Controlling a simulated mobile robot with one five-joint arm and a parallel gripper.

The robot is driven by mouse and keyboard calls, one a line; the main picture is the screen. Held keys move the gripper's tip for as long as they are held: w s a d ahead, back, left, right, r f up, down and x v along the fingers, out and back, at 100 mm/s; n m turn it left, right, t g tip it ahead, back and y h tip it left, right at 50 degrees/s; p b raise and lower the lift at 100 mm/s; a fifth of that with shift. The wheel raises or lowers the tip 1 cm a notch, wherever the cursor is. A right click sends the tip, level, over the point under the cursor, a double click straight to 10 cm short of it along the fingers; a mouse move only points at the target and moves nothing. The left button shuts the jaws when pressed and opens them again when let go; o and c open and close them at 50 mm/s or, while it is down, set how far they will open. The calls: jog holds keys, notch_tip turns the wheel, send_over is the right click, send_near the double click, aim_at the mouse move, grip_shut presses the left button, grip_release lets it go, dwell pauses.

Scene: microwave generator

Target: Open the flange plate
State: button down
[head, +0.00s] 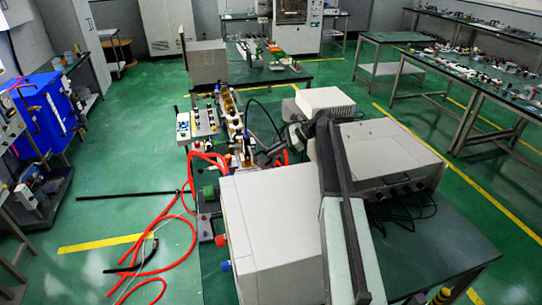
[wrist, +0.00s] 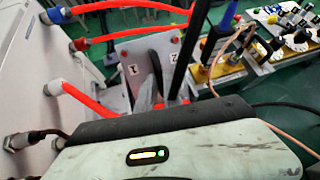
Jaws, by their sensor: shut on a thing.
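The flange plate (wrist: 133,68) is a grey metal plate with red dots and small dark labels, upright at the middle of the wrist view. My gripper (wrist: 164,98) reaches it and is shut on it; the exact contact is partly hidden behind the dark edge of my wrist. In the head view my gripper (head: 262,159) is beside the waveguide bench (head: 236,125), left of the grey boxes. The plate is too small to make out in that view.
Red hoses (head: 190,205) run from the white box (head: 270,230) to the bench and floor. A grey instrument (head: 385,155) stands right of my arm. In the wrist view a brass rail with knobs (wrist: 255,72) lies to the right.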

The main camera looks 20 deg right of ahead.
jog(key=shift+d, duration=0.15)
jog(key=c, duration=1.5)
grip_release()
jog(key=p+v, duration=0.4)
jog(key=v, duration=0.3)
jog(key=shift+d+r+p, duration=0.15)
jog(key=shift+d+p, duration=0.15)
